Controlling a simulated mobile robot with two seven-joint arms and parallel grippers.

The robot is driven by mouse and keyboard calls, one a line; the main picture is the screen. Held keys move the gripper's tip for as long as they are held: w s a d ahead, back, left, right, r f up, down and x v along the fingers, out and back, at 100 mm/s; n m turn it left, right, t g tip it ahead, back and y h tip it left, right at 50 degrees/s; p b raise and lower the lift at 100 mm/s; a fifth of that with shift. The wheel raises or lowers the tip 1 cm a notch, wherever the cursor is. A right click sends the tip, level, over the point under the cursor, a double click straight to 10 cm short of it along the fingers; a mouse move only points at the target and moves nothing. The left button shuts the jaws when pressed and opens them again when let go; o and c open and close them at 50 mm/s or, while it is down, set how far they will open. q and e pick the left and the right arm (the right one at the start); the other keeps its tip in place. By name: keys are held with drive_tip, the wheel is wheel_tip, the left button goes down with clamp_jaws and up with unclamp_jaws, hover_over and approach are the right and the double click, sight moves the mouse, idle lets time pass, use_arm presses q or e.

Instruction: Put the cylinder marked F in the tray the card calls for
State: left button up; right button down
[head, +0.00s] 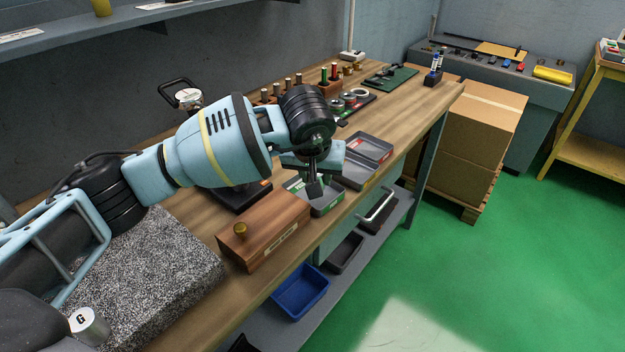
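My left gripper (314,186) comes in from the left and points down over a small grey tray with a green label (326,208). The wrist hides much of that tray, and I cannot tell whether the fingers are open or hold anything. Another grey tray (359,177) lies just beyond, and a tray with a red label (371,147) lies behind that. I see no cylinder marked F and no readable card. My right gripper is out of view.
A wooden box with a brass knob (264,230) sits near the bench's front edge, between the granite block (160,262) and the trays. Tools and a green mat (391,77) lie at the far end. A blue bin (301,290) sits on the lower shelf.

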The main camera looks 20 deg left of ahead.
use_arm(q)
drive_tip(key=shift+w+a, duration=0.55)
drive_tip(key=shift+w, duration=0.2)
drive_tip(key=shift+w+a+f, duration=0.1)
drive_tip(key=shift+w+f, duration=0.05)
drive_tip(key=shift+f, duration=1.65)
drive_tip(key=shift+f, duration=0.15)
drive_tip(key=o, duration=1)
drive_tip(key=shift+r, duration=0.25)
drive_tip(key=p+v, duration=0.1)
drive_tip(key=v, duration=1)
drive_tip(key=shift+s+r, duration=0.2)
drive_tip(key=shift+r, duration=0.15)
